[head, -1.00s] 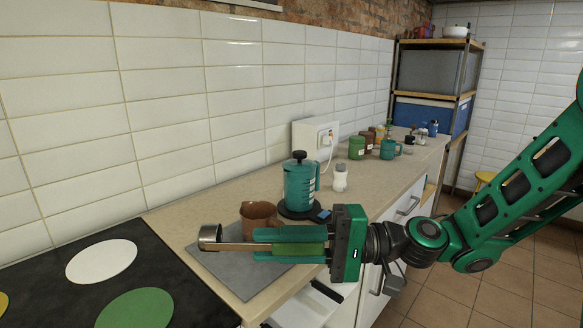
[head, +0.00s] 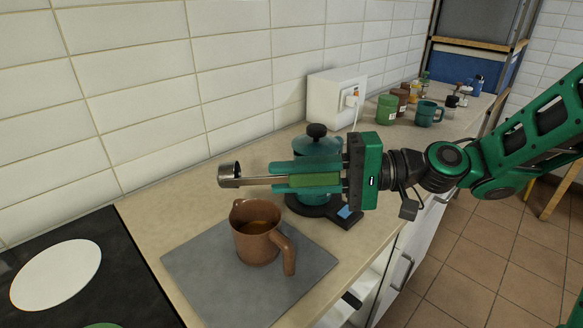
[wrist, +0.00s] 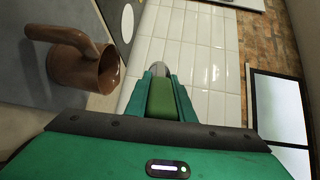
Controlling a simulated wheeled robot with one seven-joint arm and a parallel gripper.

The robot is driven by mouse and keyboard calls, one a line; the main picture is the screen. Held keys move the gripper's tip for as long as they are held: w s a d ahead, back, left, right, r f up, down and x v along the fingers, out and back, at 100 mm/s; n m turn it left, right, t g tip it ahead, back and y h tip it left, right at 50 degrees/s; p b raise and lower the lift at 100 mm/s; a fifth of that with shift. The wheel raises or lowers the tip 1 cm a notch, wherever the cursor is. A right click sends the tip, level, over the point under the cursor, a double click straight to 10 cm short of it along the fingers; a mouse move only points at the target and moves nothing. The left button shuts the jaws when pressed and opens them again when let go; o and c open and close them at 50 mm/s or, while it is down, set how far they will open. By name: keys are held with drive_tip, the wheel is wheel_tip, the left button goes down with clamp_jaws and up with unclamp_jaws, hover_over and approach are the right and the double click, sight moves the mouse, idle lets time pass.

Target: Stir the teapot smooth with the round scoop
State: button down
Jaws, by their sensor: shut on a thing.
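The round scoop (head: 229,175) has a metal cup and a green-and-tan handle. My gripper (head: 273,180) is shut on the handle and holds the scoop level, cup pointing left. The brown pot with spout and handle (head: 262,245), apparently the teapot, stands upright and open on a grey mat (head: 199,268). Dark liquid shows inside it. In the head view the scoop cup appears above and left of its mouth, apart from it. In the wrist view the pot (wrist: 72,65) is at upper left, and the green handle lies between my fingers (wrist: 162,88).
A lidded teal pot (head: 318,146) stands on a black base (head: 312,207) behind my gripper, partly hidden. A white socket box (head: 336,100), green tin (head: 387,108) and teal mug (head: 427,114) stand farther back. A dark panel with a white disc (head: 56,275) is at left.

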drive_tip(key=shift+a+r+h, duration=0.1)
drive_tip(key=shift+r+h, duration=0.2)
drive_tip(key=shift+h, duration=0.1)
drive_tip(key=a+r+h, duration=0.1)
drive_tip(key=a+h, duration=0.1)
drive_tip(key=h, duration=0.1)
drive_tip(key=a+r+h, duration=0.2)
drive_tip(key=h, duration=0.1)
drive_tip(key=a+r+h, duration=0.1)
drive_tip(key=h, duration=0.2)
drive_tip(key=shift+s+a+r, duration=0.25)
drive_tip(key=shift+a+r, duration=0.15)
drive_tip(key=shift+a+r+t+h, duration=0.15)
drive_tip(key=shift+a+t+h, duration=0.15)
drive_tip(key=shift+a+h, duration=0.45)
drive_tip(key=shift+s+a+h, duration=0.1)
drive_tip(key=shift+a+h, duration=0.65)
drive_tip(key=shift+h, duration=0.6)
drive_tip(key=shift+s+a+h, duration=0.15)
drive_tip(key=shift+a+h, duration=0.15)
drive_tip(key=shift+h, duration=0.1)
drive_tip(key=shift+w+a, duration=0.1)
drive_tip(key=shift+w, duration=0.1)
drive_tip(key=shift+a+h, duration=0.15)
drive_tip(key=shift+h, duration=0.25)
